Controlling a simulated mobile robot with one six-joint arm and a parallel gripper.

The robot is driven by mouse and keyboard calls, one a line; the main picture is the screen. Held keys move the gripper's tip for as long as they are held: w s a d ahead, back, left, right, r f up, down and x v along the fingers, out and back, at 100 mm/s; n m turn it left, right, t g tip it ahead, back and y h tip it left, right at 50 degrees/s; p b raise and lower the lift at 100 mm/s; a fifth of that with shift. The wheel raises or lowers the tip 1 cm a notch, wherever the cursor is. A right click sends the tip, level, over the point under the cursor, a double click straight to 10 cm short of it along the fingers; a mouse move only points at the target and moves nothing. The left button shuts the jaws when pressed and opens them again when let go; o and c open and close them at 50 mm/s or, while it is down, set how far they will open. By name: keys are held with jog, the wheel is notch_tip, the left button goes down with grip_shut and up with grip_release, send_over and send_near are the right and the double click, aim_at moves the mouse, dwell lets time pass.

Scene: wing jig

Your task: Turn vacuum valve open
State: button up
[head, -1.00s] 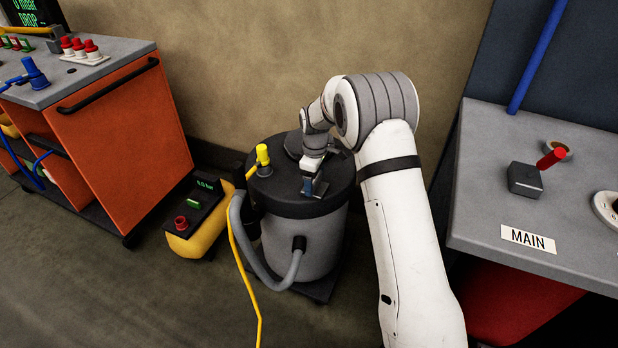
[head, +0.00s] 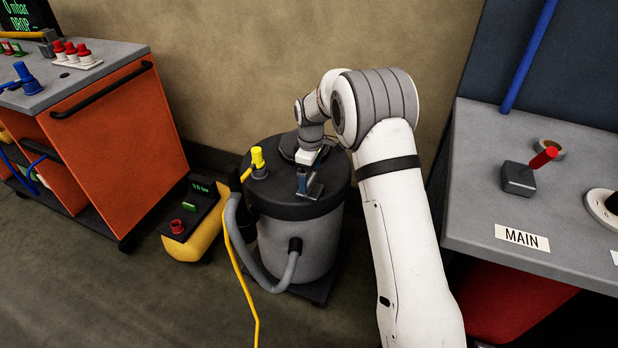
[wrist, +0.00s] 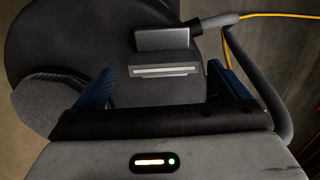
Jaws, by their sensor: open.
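My gripper (head: 303,182) is over the black lid of a grey drum vacuum (head: 300,245). In the wrist view its two blue fingers (wrist: 163,82) are apart, with no object held. A grey block (wrist: 165,40) with a pale slot on one face shows beyond and between the fingers; contact cannot be told. A yellow-topped fitting (head: 257,157) stands on the lid, left of my gripper. On the right bench, a grey block (head: 518,180) carries a red lever (head: 544,157) tilted up to the right, behind a MAIN label (head: 522,237). No part is marked as the vacuum valve.
A grey hose (wrist: 270,100) and yellow cable (head: 245,275) run beside the drum. A yellow unit (head: 195,238) with a display stands to its left. An orange cart (head: 125,140) is further left, the grey bench (head: 580,245) at right. A wall is behind.

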aim_at(311, 179)
jog(key=shift+r, duration=2.55)
